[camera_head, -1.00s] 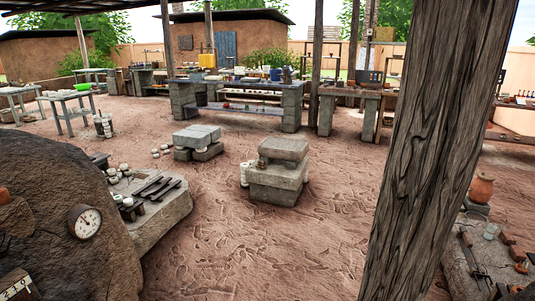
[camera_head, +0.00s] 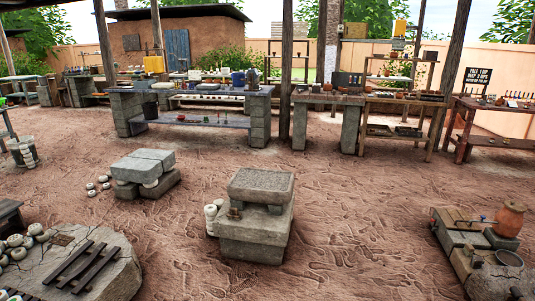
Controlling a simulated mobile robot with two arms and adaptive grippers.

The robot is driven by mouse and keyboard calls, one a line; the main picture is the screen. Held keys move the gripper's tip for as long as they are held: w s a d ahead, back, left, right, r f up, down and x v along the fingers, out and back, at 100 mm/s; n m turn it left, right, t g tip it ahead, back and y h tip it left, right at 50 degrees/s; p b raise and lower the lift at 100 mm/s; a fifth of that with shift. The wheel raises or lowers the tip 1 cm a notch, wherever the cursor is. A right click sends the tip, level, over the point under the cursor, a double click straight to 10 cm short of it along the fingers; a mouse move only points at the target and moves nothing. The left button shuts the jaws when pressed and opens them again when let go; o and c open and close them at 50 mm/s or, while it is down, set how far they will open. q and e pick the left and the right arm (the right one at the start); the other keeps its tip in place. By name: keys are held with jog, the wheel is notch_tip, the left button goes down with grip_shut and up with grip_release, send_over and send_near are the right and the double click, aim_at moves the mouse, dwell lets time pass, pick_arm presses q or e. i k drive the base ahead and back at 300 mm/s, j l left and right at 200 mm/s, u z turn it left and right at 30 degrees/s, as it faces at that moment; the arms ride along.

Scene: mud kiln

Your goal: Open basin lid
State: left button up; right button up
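I cannot make out for certain a basin or its lid. A stack of grey stone blocks (camera_head: 250,225) stands in the middle of the yard, with a thick slab (camera_head: 261,186) lying on top. Neither of my grippers is in view.
Another block stack (camera_head: 146,172) stands left of the middle one. A stone slab with dark slats (camera_head: 72,266) and pale round pieces lies at the lower left. Long workbenches (camera_head: 190,95) line the back. The dirt floor (camera_head: 345,225) between is open.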

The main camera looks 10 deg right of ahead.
aim_at(454, 219)
jog(key=i+l+z, duration=0.3)
jog(key=i+z, duration=0.65)
jog(key=i, duration=0.15)
jog(key=i+j+z, duration=0.15)
jog(key=i+z, duration=0.3)
jog(key=i+j+z, duration=0.45)
jog(key=i, duration=0.2)
jog(key=i+l, duration=0.1)
jog(key=i, duration=0.4)
jog(key=i+l+u, duration=0.1)
jog(key=i, duration=0.35)
jog(key=i+l, duration=0.15)
jog(key=i, duration=0.35)
jog(key=i+l+u, duration=0.1)
jog(key=i, duration=0.4)
jog(key=i+l, duration=0.2)
jog(key=i, duration=0.25)
